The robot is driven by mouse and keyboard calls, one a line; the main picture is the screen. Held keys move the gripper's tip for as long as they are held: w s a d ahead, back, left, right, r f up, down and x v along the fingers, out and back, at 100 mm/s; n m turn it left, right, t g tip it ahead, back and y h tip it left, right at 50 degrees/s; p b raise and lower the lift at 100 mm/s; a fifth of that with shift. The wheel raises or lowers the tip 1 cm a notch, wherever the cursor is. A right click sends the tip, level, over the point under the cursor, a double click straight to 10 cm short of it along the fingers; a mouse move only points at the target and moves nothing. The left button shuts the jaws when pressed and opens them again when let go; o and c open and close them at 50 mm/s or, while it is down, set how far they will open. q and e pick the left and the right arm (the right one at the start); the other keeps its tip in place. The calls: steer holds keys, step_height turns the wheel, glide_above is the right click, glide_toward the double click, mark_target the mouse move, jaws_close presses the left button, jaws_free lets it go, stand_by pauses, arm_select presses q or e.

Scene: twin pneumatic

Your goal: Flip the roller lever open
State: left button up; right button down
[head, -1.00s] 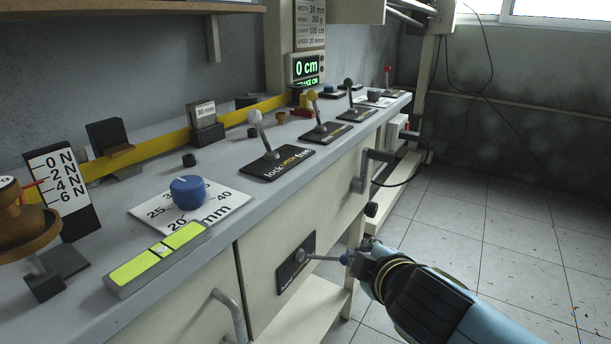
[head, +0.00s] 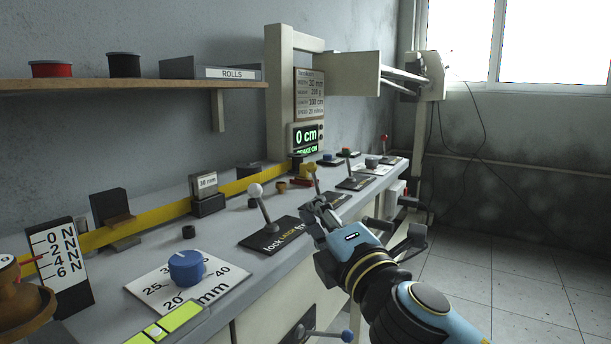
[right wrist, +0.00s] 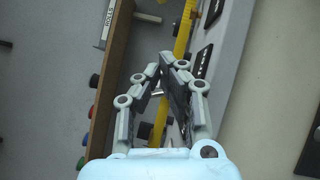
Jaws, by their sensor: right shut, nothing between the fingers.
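A lever with a white knob (head: 256,190) stands tilted on a black plate (head: 268,236) marked "lock LATCH free". A lever with a yellow knob (head: 309,169) stands behind it on the bench; its plate is partly hidden by my right gripper. Farther levers include one with a red knob (head: 384,138). I cannot read which lever is the roller lever. My right gripper (head: 317,207) is shut and empty, over the bench's front edge close to the yellow-knobbed lever. Its fingers (right wrist: 165,66) also show in the right wrist view. My left gripper is out of view.
A blue dial (head: 186,267) sits on a scale plate at the near bench. A blue-knobbed lever (head: 347,336) juts from the front panel. A yellow rail (head: 160,209) runs along the back. A shelf (head: 130,85) hangs above; open floor lies right.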

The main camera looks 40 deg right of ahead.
mark_target(315, 178)
steer(key=p+x, duration=0.1)
steer(key=x, duration=0.3)
steer(key=p+x, duration=0.1)
steer(key=x, duration=0.4)
steer(key=shift+r, duration=0.25)
steer(key=shift+w+d+r, duration=0.1)
steer(key=shift+w+d, duration=0.15)
steer(key=shift+d, duration=0.3)
steer(key=shift+w+d+r, duration=0.1)
steer(key=shift+w+d, duration=0.15)
steer(key=shift+d, duration=0.3)
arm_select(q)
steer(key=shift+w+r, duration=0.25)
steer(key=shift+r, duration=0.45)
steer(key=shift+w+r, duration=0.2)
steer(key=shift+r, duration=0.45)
arm_select(e)
steer(key=shift+w+d+r, duration=0.1)
steer(key=shift+w+d, duration=0.2)
steer(key=shift+d, duration=0.2)
